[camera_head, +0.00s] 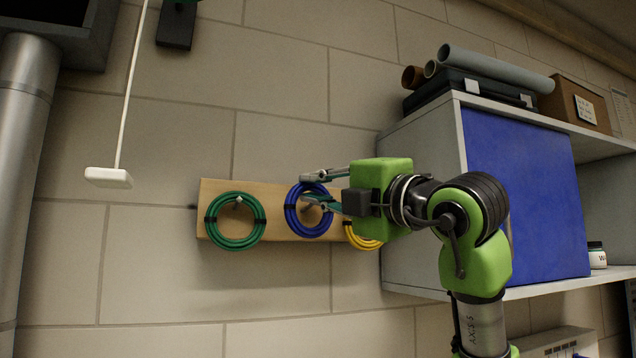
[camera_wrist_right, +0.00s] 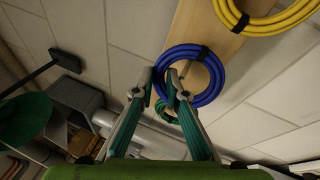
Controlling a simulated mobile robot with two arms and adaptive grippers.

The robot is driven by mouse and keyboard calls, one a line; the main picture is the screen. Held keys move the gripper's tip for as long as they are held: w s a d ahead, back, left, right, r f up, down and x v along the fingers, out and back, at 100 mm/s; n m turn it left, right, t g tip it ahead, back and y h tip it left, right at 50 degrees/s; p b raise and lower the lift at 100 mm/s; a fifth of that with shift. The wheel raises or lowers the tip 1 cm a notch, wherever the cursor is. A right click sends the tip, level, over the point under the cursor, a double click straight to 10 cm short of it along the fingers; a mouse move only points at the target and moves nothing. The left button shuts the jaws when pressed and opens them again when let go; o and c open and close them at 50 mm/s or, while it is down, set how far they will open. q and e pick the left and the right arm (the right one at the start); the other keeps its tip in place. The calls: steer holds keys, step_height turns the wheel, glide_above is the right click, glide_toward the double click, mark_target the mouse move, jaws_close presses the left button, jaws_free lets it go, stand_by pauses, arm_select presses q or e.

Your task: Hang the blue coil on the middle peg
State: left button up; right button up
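The blue coil (camera_head: 291,222) sits upright against the middle of a wooden board (camera_head: 270,228) on the wall. My right gripper (camera_head: 306,188) is at the coil's top, one finger above the rim and the other across the ring's opening. In the right wrist view, the blue coil (camera_wrist_right: 218,82) has its near rim between the spread fingertips of my right gripper (camera_wrist_right: 158,83), with a gap still visible. My left gripper is out of view.
A green coil (camera_head: 213,235) hangs at the board's left. A yellow coil (camera_head: 366,243) is at its right, partly behind my right gripper. A grey cabinet (camera_head: 420,150) with a blue door (camera_head: 525,200) stands right. A white pull handle (camera_head: 108,178) hangs at left.

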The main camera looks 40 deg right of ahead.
mark_target(309, 205)
steer(key=o, duration=0.5)
steer(key=shift+w+f+g, duration=0.3)
steer(key=shift+w+f, duration=0.3)
steer(key=shift+f, duration=0.35)
steer(key=shift+w+d+f, duration=0.2)
steer(key=shift+w+f, duration=0.05)
steer(key=shift+w, duration=0.45)
steer(key=shift+w+d, duration=0.15)
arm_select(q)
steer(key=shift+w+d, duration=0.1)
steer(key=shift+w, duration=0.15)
arm_select(e)
steer(key=shift+s+r, duration=0.35)
steer(key=shift+s, duration=0.15)
steer(key=a+v, duration=0.1)
steer(key=v, duration=1)
steer(key=shift+s+d+f, duration=0.25)
steer(key=shift+d, duration=0.2)
